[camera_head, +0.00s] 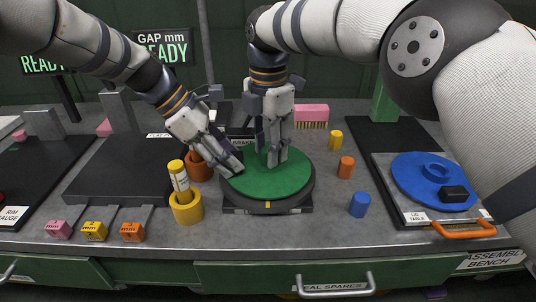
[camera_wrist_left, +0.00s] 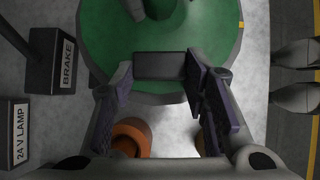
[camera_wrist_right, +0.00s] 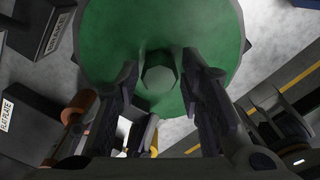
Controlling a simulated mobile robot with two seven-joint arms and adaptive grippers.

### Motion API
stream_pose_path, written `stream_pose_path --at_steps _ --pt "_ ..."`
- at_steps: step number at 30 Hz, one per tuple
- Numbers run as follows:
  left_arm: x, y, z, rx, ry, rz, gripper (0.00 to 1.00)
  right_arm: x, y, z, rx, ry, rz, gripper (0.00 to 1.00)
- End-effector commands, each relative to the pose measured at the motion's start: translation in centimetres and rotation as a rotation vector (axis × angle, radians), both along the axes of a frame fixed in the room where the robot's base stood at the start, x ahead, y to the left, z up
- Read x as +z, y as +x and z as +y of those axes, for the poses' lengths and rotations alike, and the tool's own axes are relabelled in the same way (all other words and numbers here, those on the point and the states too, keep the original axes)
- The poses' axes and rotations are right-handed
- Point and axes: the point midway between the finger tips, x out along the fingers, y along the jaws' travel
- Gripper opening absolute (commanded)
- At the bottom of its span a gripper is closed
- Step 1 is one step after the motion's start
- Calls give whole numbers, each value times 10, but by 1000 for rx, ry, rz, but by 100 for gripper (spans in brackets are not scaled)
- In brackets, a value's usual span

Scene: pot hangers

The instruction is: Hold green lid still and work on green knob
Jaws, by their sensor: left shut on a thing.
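The green lid (camera_head: 290,181) lies flat on a dark round stand (camera_head: 240,203) in the middle of the bench. My left gripper (camera_head: 230,168) reaches its left edge and is shut on the lid's dark block (camera_wrist_left: 160,66), seen between its fingers in the left wrist view. The green knob (camera_wrist_right: 160,72) stands near the lid's middle in the right wrist view. My right gripper (camera_head: 271,158) is above it, pointing down, with a finger on either side. The fingers look apart from the knob, with small gaps. In the head view the fingers mostly hide the knob.
A yellow cup (camera_head: 187,212) with a yellow cylinder and an orange cup (camera_head: 200,170) stand close left of the stand. Orange (camera_head: 346,167), blue (camera_head: 359,206) and yellow (camera_head: 336,140) pegs stand right. A blue lid (camera_head: 415,180) lies on the right tray.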

Motion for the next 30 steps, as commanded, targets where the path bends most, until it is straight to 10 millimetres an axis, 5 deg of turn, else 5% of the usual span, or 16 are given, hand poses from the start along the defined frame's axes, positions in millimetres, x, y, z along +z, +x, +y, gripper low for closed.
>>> stream_pose_path --at_steps 14,30 --pt "-6 -1 1 -1 6 8 0 -3 0 1 -83 1 4 51" --pt "-6 -1 1 -1 6 8 0 -2 0 1 -1569 2 0 51"
